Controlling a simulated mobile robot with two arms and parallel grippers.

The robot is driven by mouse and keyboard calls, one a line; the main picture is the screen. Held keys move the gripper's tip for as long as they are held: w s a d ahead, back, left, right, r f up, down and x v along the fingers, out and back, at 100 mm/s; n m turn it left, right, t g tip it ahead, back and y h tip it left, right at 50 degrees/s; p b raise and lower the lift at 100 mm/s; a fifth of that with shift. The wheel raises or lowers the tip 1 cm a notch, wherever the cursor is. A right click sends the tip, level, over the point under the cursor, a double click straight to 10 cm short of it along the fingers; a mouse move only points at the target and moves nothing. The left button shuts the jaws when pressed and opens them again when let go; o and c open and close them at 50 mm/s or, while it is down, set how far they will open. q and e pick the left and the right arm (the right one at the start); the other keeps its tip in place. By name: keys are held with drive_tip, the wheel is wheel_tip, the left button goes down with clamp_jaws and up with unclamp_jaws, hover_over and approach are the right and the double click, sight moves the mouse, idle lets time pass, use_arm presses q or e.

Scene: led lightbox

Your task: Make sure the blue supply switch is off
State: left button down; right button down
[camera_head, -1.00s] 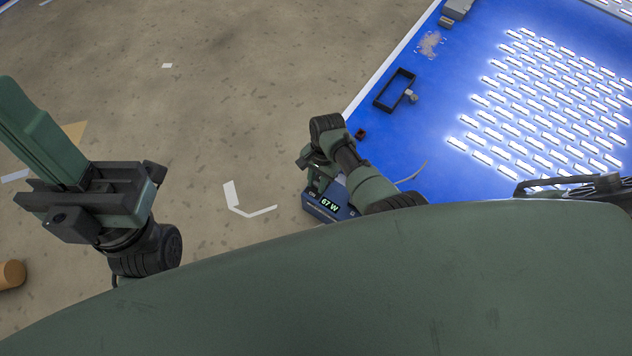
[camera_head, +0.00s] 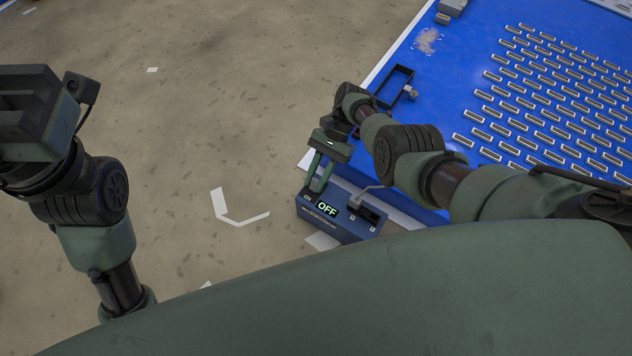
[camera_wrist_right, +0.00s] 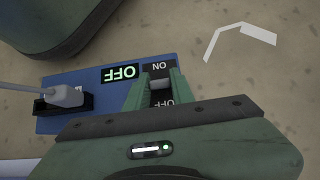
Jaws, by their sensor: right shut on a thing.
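The blue supply box (camera_head: 345,228) stands on the floor at the panel's lower left edge. Its display (camera_head: 327,209) reads OFF in green; it also shows upside down in the right wrist view (camera_wrist_right: 120,74). My right gripper (camera_head: 317,188) reaches down onto the box's left part. In the right wrist view its green fingers (camera_wrist_right: 158,88) are shut on the black switch (camera_wrist_right: 160,88), between an ON label and a partly hidden OFF label. The fingers hide the switch's sides, so its tilt is unclear. My left gripper (camera_head: 35,110) is at the upper left, fingers out of view.
A grey plug (camera_wrist_right: 66,96) with a cable sits in the box's socket. The blue panel (camera_head: 440,90) carries rows of unlit light strips (camera_head: 550,110). A black frame (camera_head: 395,87) lies near its left edge. The concrete floor (camera_head: 230,100) to the left is open.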

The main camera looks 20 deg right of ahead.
idle(0.4)
drive_tip(key=c, duration=1.2)
unclamp_jaws()
drive_tip(key=shift+f, duration=0.1)
drive_tip(key=v, duration=0.8)
drive_tip(key=shift+f, duration=0.1)
